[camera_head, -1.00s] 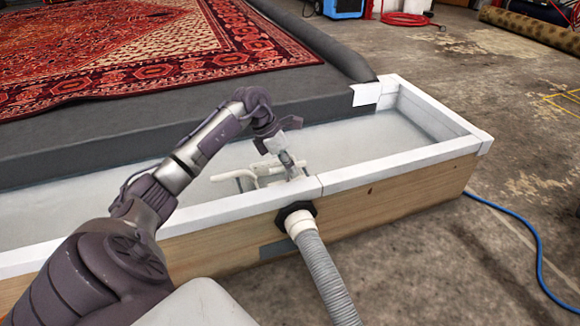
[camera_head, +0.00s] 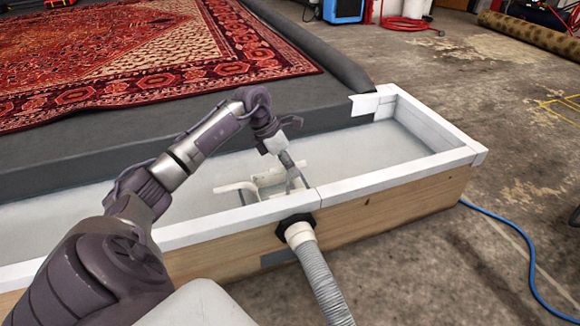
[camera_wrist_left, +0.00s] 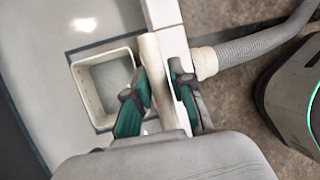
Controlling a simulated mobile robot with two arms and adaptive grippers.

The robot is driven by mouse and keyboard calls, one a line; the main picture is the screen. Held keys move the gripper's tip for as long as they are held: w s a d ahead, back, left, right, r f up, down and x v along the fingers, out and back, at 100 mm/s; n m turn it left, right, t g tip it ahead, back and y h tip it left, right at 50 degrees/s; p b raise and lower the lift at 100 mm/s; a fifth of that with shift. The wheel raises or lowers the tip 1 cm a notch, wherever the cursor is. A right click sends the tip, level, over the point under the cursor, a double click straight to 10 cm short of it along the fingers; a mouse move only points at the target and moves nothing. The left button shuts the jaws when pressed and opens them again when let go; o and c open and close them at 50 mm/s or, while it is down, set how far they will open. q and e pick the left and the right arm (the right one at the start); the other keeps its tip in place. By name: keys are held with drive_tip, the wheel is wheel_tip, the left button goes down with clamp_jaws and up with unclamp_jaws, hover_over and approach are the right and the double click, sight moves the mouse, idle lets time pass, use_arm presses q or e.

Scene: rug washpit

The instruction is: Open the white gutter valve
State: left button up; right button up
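The white gutter valve (camera_head: 237,187) is a set of pale pipe pieces inside the trough, close to its front wall. In the left wrist view a pale pipe piece (camera_wrist_left: 152,62) runs between a square white box (camera_wrist_left: 75,85) and the trough wall. My left gripper (camera_head: 295,180) points down at these pieces beside the wall. In the wrist view the teal-padded fingers of my left gripper (camera_wrist_left: 160,85) stand on either side of the pipe piece, only slightly apart. I cannot tell whether they press on it. My right gripper is out of view.
The white-rimmed wooden trough (camera_head: 400,170) runs across the front. A grey ribbed hose (camera_head: 316,275) leaves its front through a black fitting. A red patterned rug (camera_head: 150,60) lies on the dark platform behind. A blue hose (camera_head: 520,240) lies on the floor at right.

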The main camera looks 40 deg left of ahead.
use_arm(q)
drive_tip(key=shift+o, duration=1.3)
drive_tip(key=v, duration=1.2)
